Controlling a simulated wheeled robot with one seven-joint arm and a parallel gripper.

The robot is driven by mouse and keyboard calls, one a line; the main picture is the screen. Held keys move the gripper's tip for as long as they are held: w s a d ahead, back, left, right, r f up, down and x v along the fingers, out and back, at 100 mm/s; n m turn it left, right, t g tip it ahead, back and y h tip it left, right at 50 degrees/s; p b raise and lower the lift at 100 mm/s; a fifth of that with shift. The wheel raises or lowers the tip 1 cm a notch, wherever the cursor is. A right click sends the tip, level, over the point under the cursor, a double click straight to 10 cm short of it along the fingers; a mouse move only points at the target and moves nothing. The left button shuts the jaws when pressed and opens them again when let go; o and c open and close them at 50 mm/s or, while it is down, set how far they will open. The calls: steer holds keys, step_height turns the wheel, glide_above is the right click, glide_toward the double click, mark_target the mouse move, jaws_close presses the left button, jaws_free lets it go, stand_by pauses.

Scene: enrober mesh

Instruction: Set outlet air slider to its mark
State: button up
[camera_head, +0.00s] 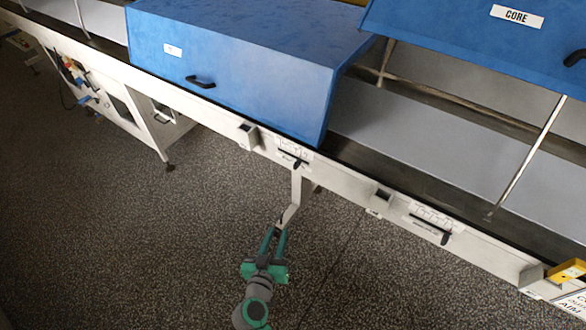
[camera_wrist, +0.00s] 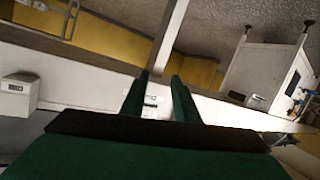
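Two slider plates with scale markings and black handles sit on the white side rail of the machine in the head view. One slider (camera_head: 290,158) is below the edge of the closed blue hood, the other (camera_head: 431,229) further right. Their lettering is too small to read, so I cannot tell which is the outlet air slider or where its mark is.
The closed blue hood (camera_head: 235,60) and a raised blue hood marked CORE (camera_head: 480,45) stand over the belt. A yellow-edged box (camera_head: 568,270) is at far right. Dark floor (camera_head: 120,250) is open at left.

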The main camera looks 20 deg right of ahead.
mark_target(294, 167)
steer(key=w+d+r+m+g+h, duration=0.2)
steer(key=w+r+m+h, duration=0.45)
steer(key=w+r, duration=0.4)
steer(key=x, duration=0.3)
steer(key=r+x, duration=0.1)
steer(key=x, duration=0.2)
steer(key=s+d+x, duration=0.1)
steer(key=x, duration=0.2)
steer(key=shift+w+d+r, duration=0.1)
steer(key=shift+d+r, duration=0.1)
steer(key=shift+r, duration=0.05)
jaws_close()
